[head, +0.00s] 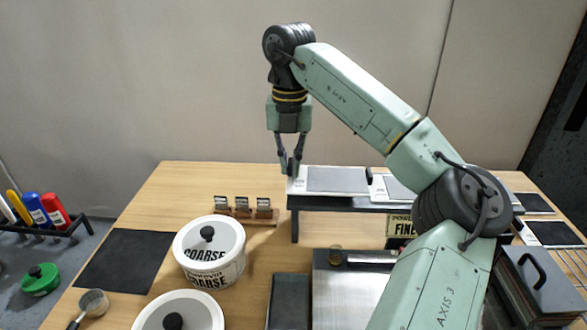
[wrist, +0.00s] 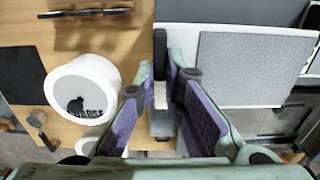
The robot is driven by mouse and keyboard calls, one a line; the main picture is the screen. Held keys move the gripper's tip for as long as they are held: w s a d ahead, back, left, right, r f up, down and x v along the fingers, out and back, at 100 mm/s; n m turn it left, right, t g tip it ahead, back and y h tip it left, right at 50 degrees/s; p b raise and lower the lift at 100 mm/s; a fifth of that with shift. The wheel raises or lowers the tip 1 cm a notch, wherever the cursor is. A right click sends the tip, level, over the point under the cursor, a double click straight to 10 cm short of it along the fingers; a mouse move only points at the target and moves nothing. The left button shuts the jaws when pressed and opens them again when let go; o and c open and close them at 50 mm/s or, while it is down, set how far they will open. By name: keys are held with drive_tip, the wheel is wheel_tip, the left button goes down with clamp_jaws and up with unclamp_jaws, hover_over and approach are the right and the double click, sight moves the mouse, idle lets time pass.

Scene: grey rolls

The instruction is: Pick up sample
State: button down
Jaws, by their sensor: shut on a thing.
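Flat white-edged boards with grey panels lie on a raised black shelf; the nearest one (head: 337,180) also shows in the wrist view (wrist: 252,68). My gripper (head: 290,167) points down at the left end of this board. The fingers hide much of this piece. I cannot tell whether it is part of the board, or whether it is lifted. No separate thing is clearly marked as the sample.
A white tub marked COARSE (head: 210,255) stands left of the shelf, with another lidded tub (head: 180,312) in front. A small wooden rack (head: 242,214) stands behind. A black mat (head: 125,262) lies at the left. A FINE label (head: 403,227) hangs below the shelf (head: 295,226).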

drive_tip(key=s+a+r+b, duration=0.1)
drive_tip(key=s+b, duration=0.3)
drive_tip(key=s, duration=0.9)
drive_tip(key=shift+a+r, duration=0.15)
drive_tip(key=shift+a, duration=0.55)
